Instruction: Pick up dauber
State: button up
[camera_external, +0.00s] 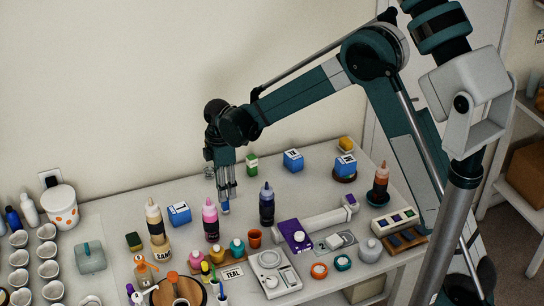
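My gripper (226,201) points straight down above the back middle of the table, between a blue box (179,214) and a dark blue bottle (266,204). A small blue patch (225,207) shows at its fingertips. I cannot tell whether that is a held dauber, something behind, or part of the fingers. The fingers are too small to show whether they are open or shut. No thing can be clearly made out as the dauber. Thin coloured sticks or tools (217,286) stand at the front, left of the white scale-like device (274,272).
White cups (47,250) fill the left. The back edge near the green box (252,163) is freer.

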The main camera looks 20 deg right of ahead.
aim_at(226, 203)
jog(key=shift+f, duration=1.3)
jog(key=shift+f, duration=0.15)
jog(key=shift+f+p, duration=0.35)
jog(key=shift+f, duration=2.1)
jog(key=c, duration=0.9)
